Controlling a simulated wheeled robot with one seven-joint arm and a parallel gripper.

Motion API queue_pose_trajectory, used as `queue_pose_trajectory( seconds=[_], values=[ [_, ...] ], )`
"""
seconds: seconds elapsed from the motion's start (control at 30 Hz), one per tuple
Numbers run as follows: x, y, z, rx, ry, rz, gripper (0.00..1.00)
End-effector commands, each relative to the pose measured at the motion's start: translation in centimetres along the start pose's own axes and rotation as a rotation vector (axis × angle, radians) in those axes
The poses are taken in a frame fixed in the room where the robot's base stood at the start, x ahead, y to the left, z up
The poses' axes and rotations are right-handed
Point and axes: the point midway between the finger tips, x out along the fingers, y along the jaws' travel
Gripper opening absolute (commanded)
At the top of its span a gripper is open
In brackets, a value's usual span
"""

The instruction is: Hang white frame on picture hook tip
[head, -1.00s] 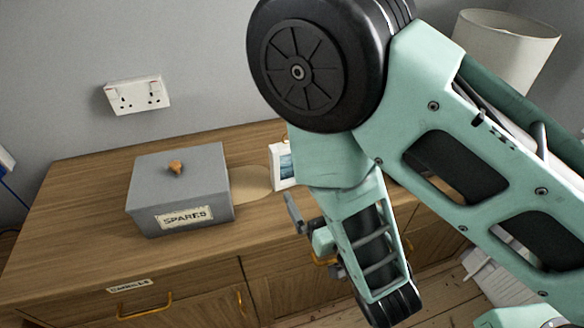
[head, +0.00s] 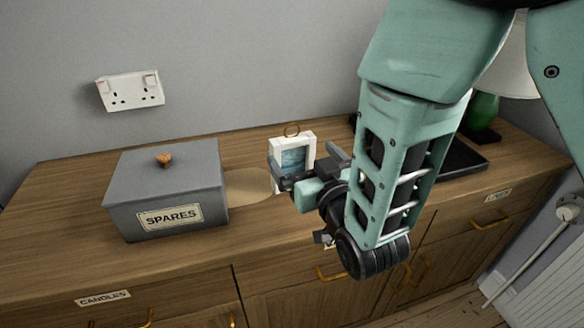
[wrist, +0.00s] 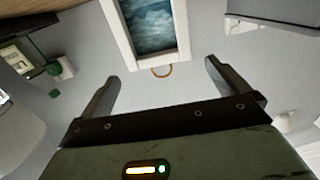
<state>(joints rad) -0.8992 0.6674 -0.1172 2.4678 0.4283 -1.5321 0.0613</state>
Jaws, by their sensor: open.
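The white frame (head: 306,140) with a blue seascape picture stands upright on the wooden cabinet, with a brass ring at its top. In the wrist view the frame (wrist: 182,45) is seen the other way up, with its ring (wrist: 162,71) pointing down. My gripper (head: 307,165) is open and empty, in front of the frame in the head view and hiding part of it. In the wrist view the frame and ring appear between and beyond the fingers. I cannot make out a picture hook in either view.
A grey lidded box (head: 128,188) marked SPARES stands left of the frame, with a round tan mat (head: 247,183) between. A dark tray (head: 462,160) and a lamp with a green base (head: 484,110) are at right. A socket (head: 130,91) is on the wall.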

Motion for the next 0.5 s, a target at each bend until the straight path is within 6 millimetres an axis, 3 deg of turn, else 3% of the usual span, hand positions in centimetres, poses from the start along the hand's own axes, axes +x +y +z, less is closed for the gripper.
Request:
queue_pose_trajectory(
  seconds=[0.27,0.5],
  values=[
    [2.3,0.0,-0.1,0.0,-0.001,-0.001,1.0],
    [5.7,0.2,0.0,0.0,0.001,0.0,1.0]
  ],
)
